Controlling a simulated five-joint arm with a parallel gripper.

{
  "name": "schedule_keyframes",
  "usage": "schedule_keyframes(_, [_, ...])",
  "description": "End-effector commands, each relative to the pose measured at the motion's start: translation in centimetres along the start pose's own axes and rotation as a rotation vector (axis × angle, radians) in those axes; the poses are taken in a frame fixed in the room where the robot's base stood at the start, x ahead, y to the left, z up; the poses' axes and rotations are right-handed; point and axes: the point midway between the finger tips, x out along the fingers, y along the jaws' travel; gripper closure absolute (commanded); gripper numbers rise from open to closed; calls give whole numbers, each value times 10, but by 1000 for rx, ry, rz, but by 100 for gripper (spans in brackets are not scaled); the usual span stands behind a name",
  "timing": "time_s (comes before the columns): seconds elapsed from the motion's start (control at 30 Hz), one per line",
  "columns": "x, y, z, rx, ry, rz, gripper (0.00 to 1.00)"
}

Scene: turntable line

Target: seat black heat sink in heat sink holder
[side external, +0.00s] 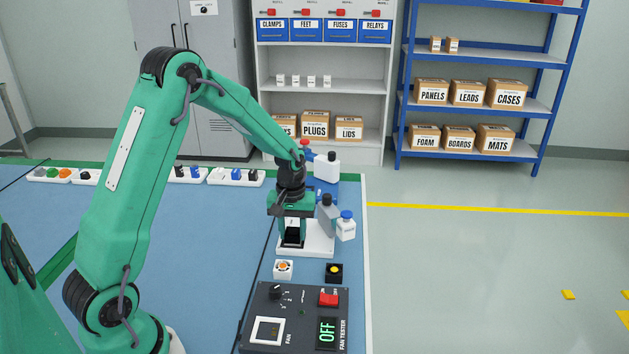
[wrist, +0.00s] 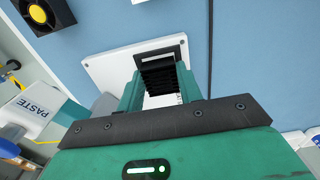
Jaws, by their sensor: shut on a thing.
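My gripper (side external: 291,238) is shut on the black heat sink (wrist: 158,76), whose fins show between the two teal fingers in the wrist view. In the side view the heat sink (side external: 292,236) is a dark block under the gripper head. The heat sink holder (wrist: 104,72) is a white plate with a dark-edged square. It also shows in the side view (side external: 321,246), below and behind the gripper. The heat sink overlaps the square in the wrist view. Its lower end is partly hidden, so I cannot tell whether it touches the holder.
A white bottle with a blue cap (side external: 345,228) and a grey bottle (side external: 327,213) stand close beside the holder. A white fan (side external: 283,269), a black fan (side external: 334,273) and the fan tester (side external: 294,318) are in front. The blue mat (side external: 215,250) is clear to the left.

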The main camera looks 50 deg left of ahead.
Motion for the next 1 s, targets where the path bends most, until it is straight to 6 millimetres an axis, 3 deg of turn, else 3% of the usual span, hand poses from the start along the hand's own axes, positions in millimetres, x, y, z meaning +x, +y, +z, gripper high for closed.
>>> schedule_keyframes(0.67, [5,0,0,0,0,0,87])
schedule_keyframes(0.7, [5,0,0,0,0,0,59])
schedule_keyframes(0.8, [5,0,0,0,0,0,39])
schedule_keyframes(1.0, [5,0,0,0,0,0,39])
